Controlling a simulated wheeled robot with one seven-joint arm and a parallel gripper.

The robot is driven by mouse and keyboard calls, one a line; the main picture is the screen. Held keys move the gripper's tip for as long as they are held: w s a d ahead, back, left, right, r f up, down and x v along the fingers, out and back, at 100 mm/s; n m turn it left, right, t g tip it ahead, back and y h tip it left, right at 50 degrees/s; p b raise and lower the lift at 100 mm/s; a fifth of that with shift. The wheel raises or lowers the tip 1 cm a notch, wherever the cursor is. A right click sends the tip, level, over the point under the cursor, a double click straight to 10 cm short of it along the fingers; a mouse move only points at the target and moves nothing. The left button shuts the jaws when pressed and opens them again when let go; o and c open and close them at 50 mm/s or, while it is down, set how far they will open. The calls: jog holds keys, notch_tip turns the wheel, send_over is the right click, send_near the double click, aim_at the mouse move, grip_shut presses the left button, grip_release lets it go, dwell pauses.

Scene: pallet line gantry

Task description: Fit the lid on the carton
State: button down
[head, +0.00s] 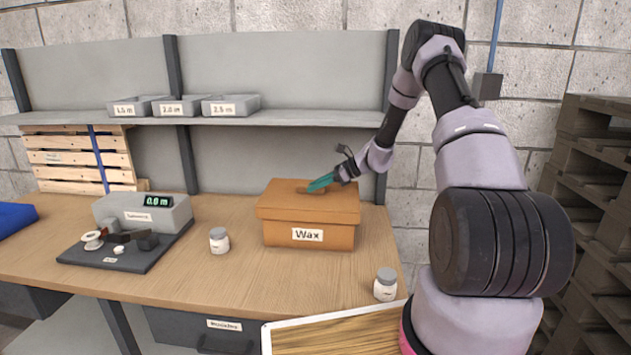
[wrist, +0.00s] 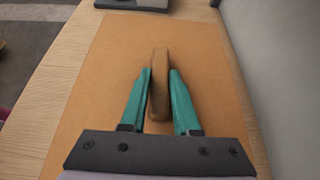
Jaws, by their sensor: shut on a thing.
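The orange-brown carton (head: 285,234), labelled "Wax", stands on the workbench. The lid (head: 275,206) sits on top of the carton, covering it, with its rim around the upper walls; in the head view it looks level. The lid fills most of the wrist view (wrist: 100,95). My gripper (head: 318,184) is over the lid's middle, and its teal fingers (wrist: 160,78) are shut on the lid's raised handle (wrist: 160,75). The carton's far side and the fit of the lid there are hidden.
A white-capped jar (head: 219,241) stands left of the carton, and another jar (head: 386,285) stands at the bench's front right. A grey device (head: 145,212) and dark tray (head: 125,256) are at left. A shelf (head: 300,119) with several grey boxes runs above.

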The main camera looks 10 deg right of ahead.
aim_at(343, 194)
jog(key=shift+f, duration=2.1)
jog(key=c, duration=0.6)
grip_release()
jog(key=shift+o, duration=0.2)
jog(key=shift+d, duration=0.1)
jog(key=v, duration=1)
jog(key=shift+s+d+r, duration=0.15)
jog(key=shift+d, duration=0.1)
